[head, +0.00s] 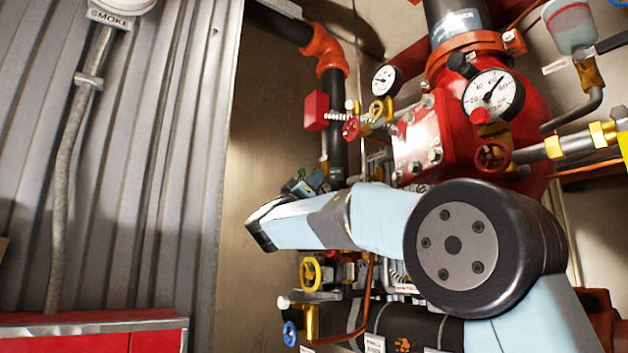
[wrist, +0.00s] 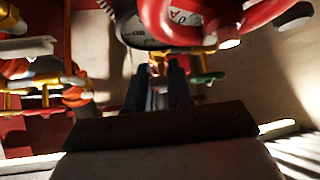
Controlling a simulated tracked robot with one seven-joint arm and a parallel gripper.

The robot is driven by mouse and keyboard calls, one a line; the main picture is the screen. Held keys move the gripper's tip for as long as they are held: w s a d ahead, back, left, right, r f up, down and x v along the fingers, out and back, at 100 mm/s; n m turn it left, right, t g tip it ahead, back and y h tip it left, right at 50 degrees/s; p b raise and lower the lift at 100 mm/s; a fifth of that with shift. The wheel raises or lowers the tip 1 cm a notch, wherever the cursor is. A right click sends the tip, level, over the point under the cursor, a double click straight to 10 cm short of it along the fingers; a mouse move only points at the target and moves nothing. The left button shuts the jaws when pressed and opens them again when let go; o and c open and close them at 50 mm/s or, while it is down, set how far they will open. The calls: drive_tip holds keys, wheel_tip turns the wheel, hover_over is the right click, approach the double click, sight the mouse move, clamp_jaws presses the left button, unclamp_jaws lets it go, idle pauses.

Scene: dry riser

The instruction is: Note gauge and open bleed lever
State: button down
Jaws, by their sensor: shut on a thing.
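The large white gauge (head: 494,94) hangs at upper right in the head view. Its needle points up and to the right; I cannot read the numerals surely. A smaller gauge (head: 382,80) is left of it. In the wrist view, part of a gauge (wrist: 140,32) shows at the top. My gripper (wrist: 160,70) has its two dark fingers pointing away, a narrow gap between them. It is shut on a small part at the fingertips, apparently the bleed lever, which is dark and mostly hidden. In the head view my own arm hides the grip.
Red (head: 492,156) and yellow (head: 310,274) handwheels and brass fittings crowd the red valve body (head: 424,145). A blue handwheel (head: 290,333) sits low. A corrugated wall (head: 130,170) and red cabinet (head: 95,335) are at left. Pipework leaves little room around my gripper.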

drive_tip(key=shift+w+a+m+g+h, duration=0.1)
drive_tip(key=shift+w+m+g+h, duration=0.05)
drive_tip(key=shift+m+g+h, duration=0.9)
drive_tip(key=shift+w+a+m+g+h, duration=0.15)
drive_tip(key=shift+m+g+h, duration=0.5)
drive_tip(key=shift+m, duration=0.75)
drive_tip(key=shift+w+a+m+g+h, duration=0.1)
drive_tip(key=shift+w+m+g+h, duration=0.05)
drive_tip(key=shift+m+g+h, duration=0.9)
drive_tip(key=shift+m, duration=0.6)
drive_tip(key=c, duration=1.1)
unclamp_jaws()
drive_tip(key=shift+f, duration=0.1)
drive_tip(key=shift+v, duration=3.8)
drive_tip(key=shift+w+d, duration=0.1)
